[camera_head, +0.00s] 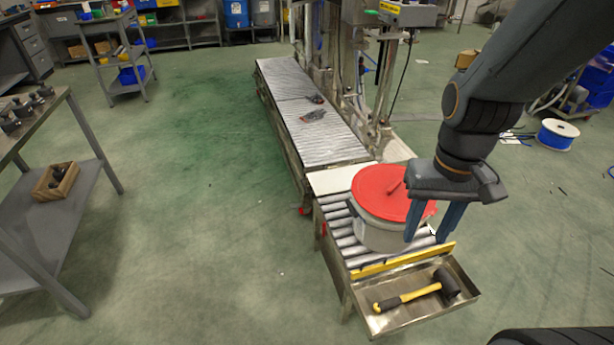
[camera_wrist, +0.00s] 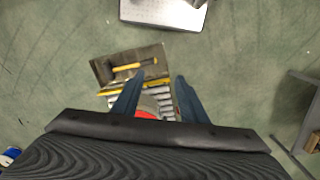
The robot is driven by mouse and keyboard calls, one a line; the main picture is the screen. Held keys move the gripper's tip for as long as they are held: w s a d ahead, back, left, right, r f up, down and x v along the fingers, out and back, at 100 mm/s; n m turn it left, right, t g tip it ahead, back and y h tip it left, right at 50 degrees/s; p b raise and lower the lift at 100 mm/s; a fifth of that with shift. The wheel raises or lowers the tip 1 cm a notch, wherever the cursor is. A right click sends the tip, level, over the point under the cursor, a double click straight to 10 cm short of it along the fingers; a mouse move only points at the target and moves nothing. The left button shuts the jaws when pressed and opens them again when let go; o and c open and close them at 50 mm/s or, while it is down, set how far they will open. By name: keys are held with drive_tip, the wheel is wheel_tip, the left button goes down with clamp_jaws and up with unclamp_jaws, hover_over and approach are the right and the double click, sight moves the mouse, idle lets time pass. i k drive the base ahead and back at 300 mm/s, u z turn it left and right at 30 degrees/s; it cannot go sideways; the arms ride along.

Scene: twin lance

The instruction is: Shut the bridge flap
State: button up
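A cream panel (camera_head: 340,178), which looks like the bridge flap, spans the joint between the long conveyor (camera_head: 305,120) and the short roller section (camera_head: 345,238). It looks roughly level, but I cannot tell whether it is fully down. A grey pot with a red lid (camera_head: 383,192) stands on the rollers and hides part of the panel's right side. My gripper (camera_head: 431,232) is open and empty, at the pot's right side in the picture, apart from the panel. In the wrist view my gripper (camera_wrist: 158,84) also shows spread fingers with nothing between them.
A metal tray (camera_head: 425,312) with a black and yellow mallet (camera_head: 415,291) sits at the near end, behind a yellow bar (camera_head: 403,260). A machine frame stands right of the long conveyor. A workbench (camera_head: 60,190) is at left. The floor between is clear.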

sight(333, 182)
drive_tip(key=z, duration=0.1)
drive_tip(key=k, duration=0.45)
drive_tip(key=u, duration=0.65)
drive_tip(key=i, duration=1.2)
drive_tip(key=z, duration=0.65)
